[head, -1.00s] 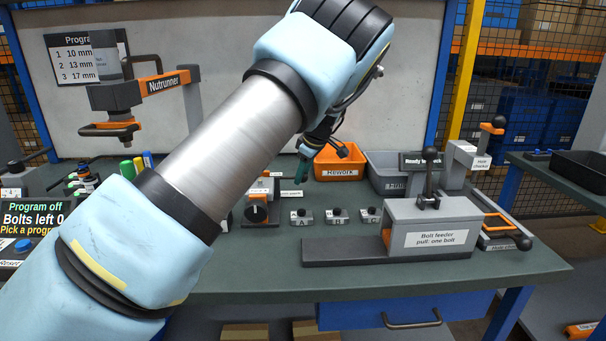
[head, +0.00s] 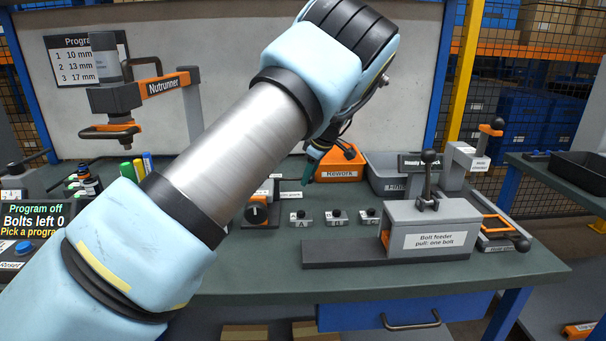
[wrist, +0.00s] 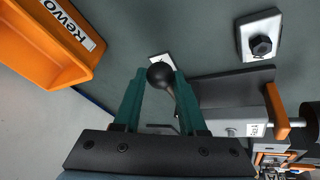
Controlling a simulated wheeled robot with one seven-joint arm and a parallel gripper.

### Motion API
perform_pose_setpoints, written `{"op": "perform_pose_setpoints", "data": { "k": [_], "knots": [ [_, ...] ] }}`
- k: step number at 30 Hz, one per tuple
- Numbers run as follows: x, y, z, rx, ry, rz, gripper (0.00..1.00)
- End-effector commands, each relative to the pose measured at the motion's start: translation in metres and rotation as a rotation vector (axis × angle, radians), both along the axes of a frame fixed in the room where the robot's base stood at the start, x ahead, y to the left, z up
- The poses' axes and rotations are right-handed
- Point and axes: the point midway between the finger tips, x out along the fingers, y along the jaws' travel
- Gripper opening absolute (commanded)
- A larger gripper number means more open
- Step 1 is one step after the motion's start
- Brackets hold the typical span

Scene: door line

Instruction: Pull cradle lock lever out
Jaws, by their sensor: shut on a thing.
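My gripper (wrist: 158,84) has its two teal fingers on either side of a lever with a black ball knob (wrist: 160,73), which I take as the cradle lock lever. The knob shows between the fingertips, and its thin rod runs back between the fingers. The fingers are shut on the lever, with a visible gap between them. A grey fixture (wrist: 225,90) with an orange end piece lies beside the right finger. In the head view my gripper (head: 313,164) is small, in front of the orange bin. There my arm hides the lever and most of the fixture.
The orange Rework bin (head: 340,166) is close to my gripper; it also shows in the wrist view (wrist: 45,50). Small A, B and C blocks (head: 333,218), the bolt feeder (head: 430,228) and a grey bin (head: 388,172) stand to the right. The nutrunner (head: 125,95) hangs at left.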

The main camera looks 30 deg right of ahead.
Motion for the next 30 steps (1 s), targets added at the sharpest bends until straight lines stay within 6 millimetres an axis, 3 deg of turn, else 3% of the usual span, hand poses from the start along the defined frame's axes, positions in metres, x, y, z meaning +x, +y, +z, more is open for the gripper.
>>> {"op": "perform_pose_setpoints", "data": {
  "k": [9, 10, 17, 25, 30],
  "knots": [
    [-0.006, -0.01, 0.0, -0.003, 0.002, -0.002, 0.0],
    [-0.006, -0.01, 0.0, -0.003, 0.002, -0.002, 0.44],
    [-0.005, -0.009, 0.0, -0.002, 0.001, -0.002, 0.7],
    [-0.005, -0.009, 0.001, -0.001, 0.001, -0.002, 0.71],
    [-0.012, -0.011, 0.015, -0.003, 0.0, -0.004, 0.71]
  ]
}}
